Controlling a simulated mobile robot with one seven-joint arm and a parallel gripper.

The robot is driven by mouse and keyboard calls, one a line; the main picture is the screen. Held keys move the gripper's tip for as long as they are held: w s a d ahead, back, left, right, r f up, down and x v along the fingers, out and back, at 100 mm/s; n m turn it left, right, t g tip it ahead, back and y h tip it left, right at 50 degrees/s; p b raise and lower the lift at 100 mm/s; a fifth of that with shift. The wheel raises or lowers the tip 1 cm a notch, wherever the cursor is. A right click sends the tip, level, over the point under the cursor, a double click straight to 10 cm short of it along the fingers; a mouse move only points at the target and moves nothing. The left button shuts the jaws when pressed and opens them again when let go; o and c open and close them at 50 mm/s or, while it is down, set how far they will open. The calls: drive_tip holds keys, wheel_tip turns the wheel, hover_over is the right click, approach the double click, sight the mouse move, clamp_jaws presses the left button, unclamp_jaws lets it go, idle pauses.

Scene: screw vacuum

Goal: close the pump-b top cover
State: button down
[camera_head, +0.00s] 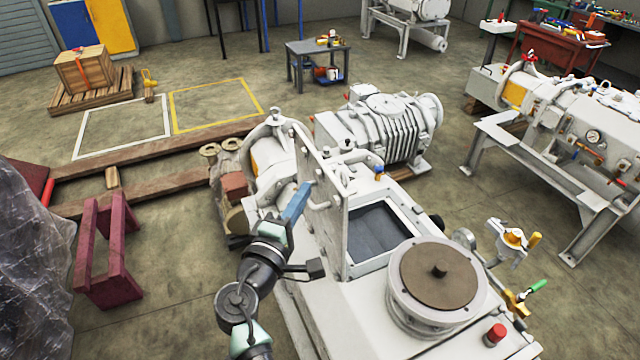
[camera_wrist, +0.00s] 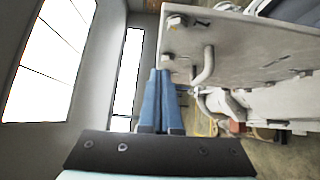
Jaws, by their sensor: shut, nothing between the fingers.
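The pump-b top cover (camera_head: 325,210) is a pale grey plate standing upright along the left side of a rectangular opening (camera_head: 378,236) in the white pump body. The opening is uncovered and looks dark inside. In the wrist view the cover (camera_wrist: 262,44) fills the upper right, with a curved handle (camera_wrist: 205,66) on its face. My gripper (camera_head: 304,190) is on the cover's left side, away from the opening. Its blue fingers are shut together and empty in the wrist view (camera_wrist: 160,74), close to the cover's edge. I cannot tell whether they touch it.
A round brown-topped flange (camera_head: 440,273) stands on the pump right of the opening. A red button (camera_head: 495,334) and a green-handled valve (camera_head: 525,295) are at the right. A ribbed pump (camera_head: 385,125) sits behind. A maroon stand (camera_head: 107,250) is on the left floor.

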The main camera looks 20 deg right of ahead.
sight(328, 177)
drive_tip(key=shift+d+p, duration=0.55)
drive_tip(key=shift+d, duration=1.25)
drive_tip(key=shift+r, duration=0.1)
